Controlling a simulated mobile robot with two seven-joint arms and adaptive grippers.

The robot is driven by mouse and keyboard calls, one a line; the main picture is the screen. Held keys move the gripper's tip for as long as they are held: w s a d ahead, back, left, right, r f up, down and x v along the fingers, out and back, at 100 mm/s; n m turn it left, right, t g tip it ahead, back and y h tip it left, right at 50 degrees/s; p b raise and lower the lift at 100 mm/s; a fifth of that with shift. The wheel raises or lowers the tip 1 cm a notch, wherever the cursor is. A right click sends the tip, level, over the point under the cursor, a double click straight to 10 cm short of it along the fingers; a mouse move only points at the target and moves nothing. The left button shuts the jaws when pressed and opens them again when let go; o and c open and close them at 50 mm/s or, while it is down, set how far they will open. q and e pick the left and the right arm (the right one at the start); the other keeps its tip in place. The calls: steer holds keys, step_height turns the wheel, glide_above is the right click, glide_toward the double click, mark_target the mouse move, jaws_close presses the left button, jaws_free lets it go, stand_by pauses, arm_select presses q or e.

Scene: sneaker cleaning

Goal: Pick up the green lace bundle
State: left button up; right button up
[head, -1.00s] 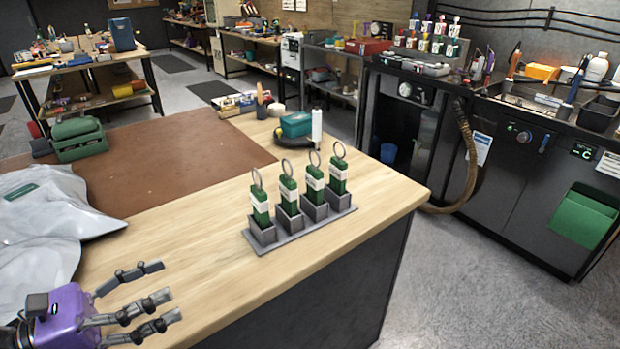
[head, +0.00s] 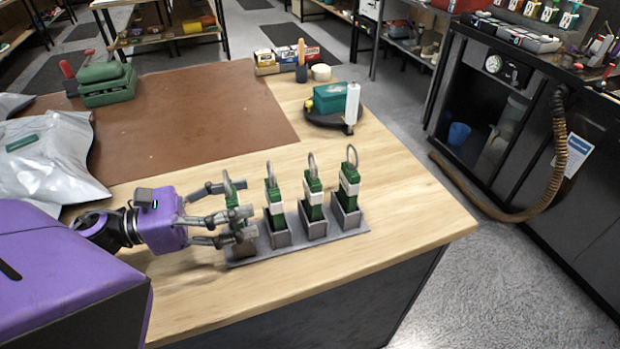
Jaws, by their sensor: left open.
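Several green lace bundles with white bands and metal rings stand upright in the slots of a grey rack (head: 350,236) in the head view. My purple left gripper (head: 243,206) is open at the leftmost bundle (head: 231,196), its fingers reaching around it. The fingers partly hide that bundle and its slot, and I cannot tell whether they touch it. The second bundle (head: 273,197), the third bundle (head: 313,193) and the rightmost bundle (head: 349,186) stand clear to the right. My right gripper is not in view.
The wooden table (head: 420,225) is bare to the right of the rack, up to its edge. A brown mat (head: 200,120) lies behind. Silvery bags (head: 55,165) lie at left.

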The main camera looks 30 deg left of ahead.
mark_target(267, 196)
arm_select(q)
steer(key=p+x, duration=0.2)
steer(key=x, duration=0.4)
steer(key=shift+w+d+r, duration=0.1)
steer(key=shift+w+d, duration=0.05)
steer(key=shift+d, duration=0.05)
steer(key=shift+w, duration=0.1)
steer(key=c, duration=1.1)
steer(key=shift+c, duration=0.2)
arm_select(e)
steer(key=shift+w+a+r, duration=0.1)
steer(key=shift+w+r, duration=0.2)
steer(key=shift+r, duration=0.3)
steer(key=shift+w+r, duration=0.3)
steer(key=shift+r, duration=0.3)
